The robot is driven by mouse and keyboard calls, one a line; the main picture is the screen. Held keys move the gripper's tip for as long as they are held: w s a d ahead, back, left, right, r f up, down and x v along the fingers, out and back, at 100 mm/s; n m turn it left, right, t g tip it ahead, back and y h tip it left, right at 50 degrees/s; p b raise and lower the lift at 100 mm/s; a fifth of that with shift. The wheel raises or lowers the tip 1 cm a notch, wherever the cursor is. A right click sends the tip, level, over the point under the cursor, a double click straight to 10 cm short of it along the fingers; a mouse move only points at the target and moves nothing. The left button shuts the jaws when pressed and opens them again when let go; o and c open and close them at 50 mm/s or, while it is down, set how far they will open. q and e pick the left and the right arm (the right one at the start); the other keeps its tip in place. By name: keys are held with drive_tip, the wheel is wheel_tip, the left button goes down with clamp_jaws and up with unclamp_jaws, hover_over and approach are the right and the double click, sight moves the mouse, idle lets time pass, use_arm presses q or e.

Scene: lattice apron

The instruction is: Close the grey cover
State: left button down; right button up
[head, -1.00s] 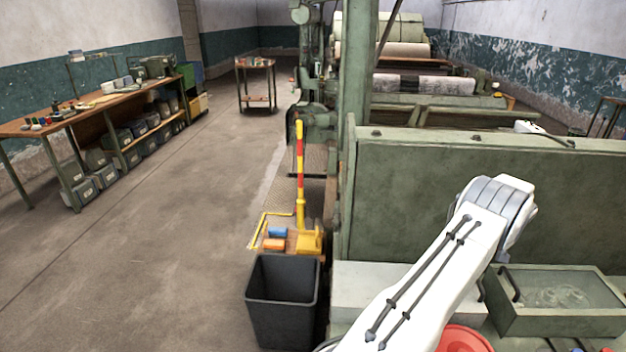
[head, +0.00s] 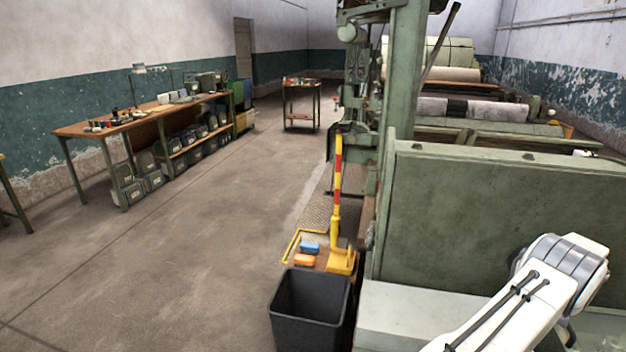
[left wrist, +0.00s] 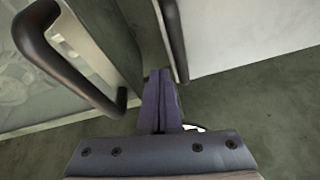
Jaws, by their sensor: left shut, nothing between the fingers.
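A light grey panel (left wrist: 245,30) fills the upper right of the left wrist view, with a dark bar handle (left wrist: 174,38) along its left edge. It may be the grey cover; I cannot tell for sure. My left gripper (left wrist: 160,76) is shut and empty. Its fingertips point between this handle and a green edge, close below the handle; contact is unclear. A glass-windowed panel (left wrist: 45,90) with a thick dark handle (left wrist: 62,62) lies to the left. In the head view a pale grey box top (head: 410,318) shows beside the green machine panel. My right gripper is out of view.
A tall green panel (head: 500,215) stands behind the pale box. A black bin (head: 310,308) and a yellow post (head: 337,200) stand to its left. A workbench (head: 150,120) lines the left wall. The floor between is clear.

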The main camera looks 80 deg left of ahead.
use_arm(q)
drive_tip(key=b+v, duration=0.3)
drive_tip(key=v, duration=0.8)
drive_tip(key=s+d+r+m+h, duration=0.1)
drive_tip(key=s+d+r+m, duration=0.3)
drive_tip(key=d, duration=0.5)
drive_tip(key=s+d+r+m+h, duration=0.1)
drive_tip(key=s+d+m, duration=0.1)
drive_tip(key=s+d, duration=0.6)
drive_tip(key=s+d+r+m+h, duration=0.1)
drive_tip(key=s+d+r+m, duration=0.25)
drive_tip(key=d, duration=0.65)
drive_tip(key=s+d+f+m+g+h, duration=0.1)
drive_tip(key=s+d+m, duration=0.2)
drive_tip(key=s, duration=1.1)
drive_tip(key=s+d+f+m, duration=0.1)
drive_tip(key=s+d+m, duration=0.2)
drive_tip(key=s, duration=1.1)
drive_tip(key=shift+f+m+g+h, duration=0.2)
drive_tip(key=shift+m+g+h, duration=0.2)
drive_tip(key=shift+m, duration=0.45)
drive_tip(key=shift+s, duration=0.1)
